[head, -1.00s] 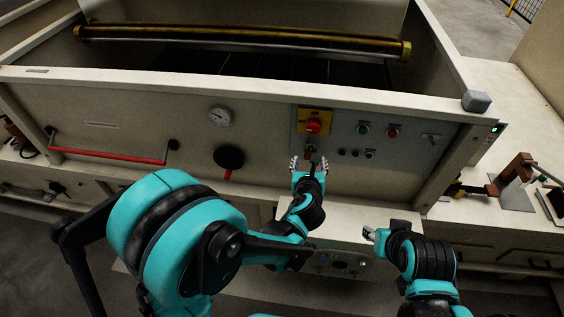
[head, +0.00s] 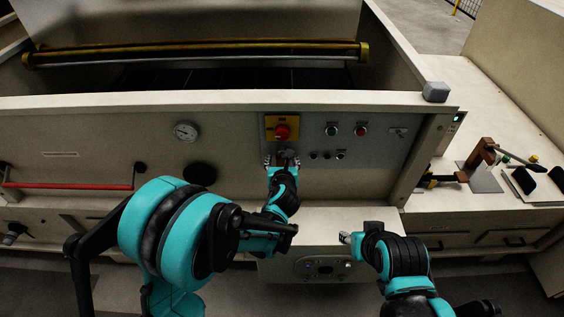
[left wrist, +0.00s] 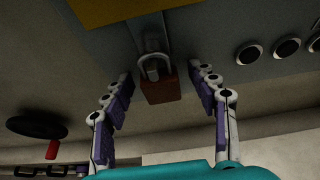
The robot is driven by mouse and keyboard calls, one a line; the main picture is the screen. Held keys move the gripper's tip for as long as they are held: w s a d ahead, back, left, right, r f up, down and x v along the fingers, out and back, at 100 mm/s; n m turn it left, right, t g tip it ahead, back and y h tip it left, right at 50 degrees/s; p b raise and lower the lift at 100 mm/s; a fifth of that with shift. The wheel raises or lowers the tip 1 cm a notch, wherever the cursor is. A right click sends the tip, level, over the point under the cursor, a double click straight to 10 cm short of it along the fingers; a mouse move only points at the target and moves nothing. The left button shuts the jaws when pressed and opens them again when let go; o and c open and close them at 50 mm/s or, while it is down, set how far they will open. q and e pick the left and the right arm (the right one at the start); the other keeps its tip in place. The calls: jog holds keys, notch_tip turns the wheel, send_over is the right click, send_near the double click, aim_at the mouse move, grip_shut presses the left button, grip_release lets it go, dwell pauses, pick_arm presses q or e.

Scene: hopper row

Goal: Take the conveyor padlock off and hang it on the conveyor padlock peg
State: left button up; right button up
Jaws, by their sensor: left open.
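The conveyor padlock (left wrist: 160,88) has a red-brown body and a grey shackle. In the left wrist view it hangs from a grey fitting below a yellow plate. In the head view it is mostly hidden by my left gripper (head: 282,161), just under the red knob (head: 282,131). My left gripper is open, and in the left wrist view its fingers (left wrist: 162,82) stand on either side of the padlock, apart from it. My right gripper (head: 346,238) is low in front of the cabinet; its jaws are too small to read. I cannot make out the padlock peg for certain.
The grey panel has a green button (head: 331,130), a red button (head: 360,130) and a small switch (head: 398,131) right of the knob. A gauge (head: 186,131) and a red-handled bar (head: 68,184) are left. A counter (head: 470,203) with a clamp is right.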

pick_arm(q)
jog(key=c, duration=1.3)
jog(key=o, duration=1.3)
jog(key=shift+c, duration=0.2)
